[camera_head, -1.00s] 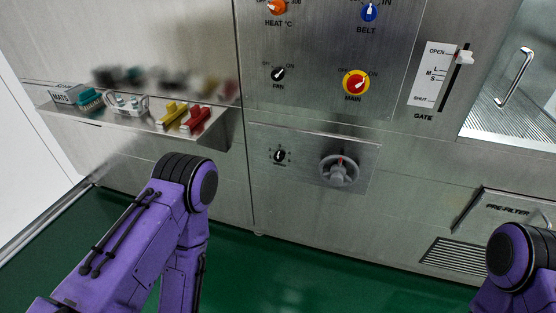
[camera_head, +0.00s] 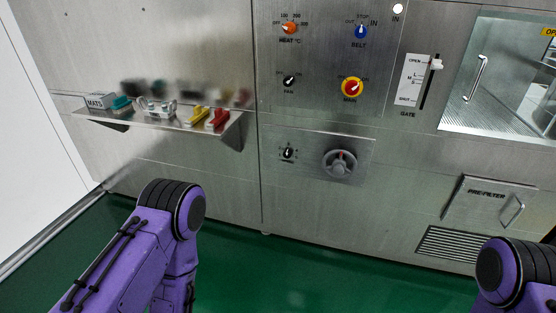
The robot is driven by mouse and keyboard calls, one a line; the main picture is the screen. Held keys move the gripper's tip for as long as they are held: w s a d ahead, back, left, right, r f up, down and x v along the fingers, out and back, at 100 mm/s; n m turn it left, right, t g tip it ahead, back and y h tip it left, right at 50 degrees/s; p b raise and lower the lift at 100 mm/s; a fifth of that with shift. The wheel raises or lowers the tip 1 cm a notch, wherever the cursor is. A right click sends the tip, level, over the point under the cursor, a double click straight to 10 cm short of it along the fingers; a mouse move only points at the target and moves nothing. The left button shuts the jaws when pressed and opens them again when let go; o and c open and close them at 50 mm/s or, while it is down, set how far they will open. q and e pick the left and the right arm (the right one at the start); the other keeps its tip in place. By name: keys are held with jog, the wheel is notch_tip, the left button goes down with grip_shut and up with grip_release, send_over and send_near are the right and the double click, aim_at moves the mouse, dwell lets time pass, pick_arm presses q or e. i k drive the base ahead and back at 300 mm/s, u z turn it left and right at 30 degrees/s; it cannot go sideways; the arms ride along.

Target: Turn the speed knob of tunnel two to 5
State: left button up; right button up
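On the machine's front, a small black knob (camera_head: 288,153) with a white pointer sits on a lower sub-panel, with small marks around it that are too small to read. It is left of a grey handwheel (camera_head: 340,163). No label for tunnel two is legible. My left arm's purple elbow shows at the lower left and my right arm's at the lower right. Both grippers are out of view, and neither arm reaches the panel.
Above are an orange heat knob (camera_head: 289,28), blue belt knob (camera_head: 361,31), black fan knob (camera_head: 289,81), red-yellow main switch (camera_head: 352,87) and gate slider (camera_head: 435,65). A shelf (camera_head: 160,122) with small items juts out at left. Green floor (camera_head: 240,265) lies clear in front.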

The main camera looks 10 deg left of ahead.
aim_at(287, 154)
jog(key=u, duration=0.1)
jog(key=i, duration=1.15)
jog(key=z, duration=0.6)
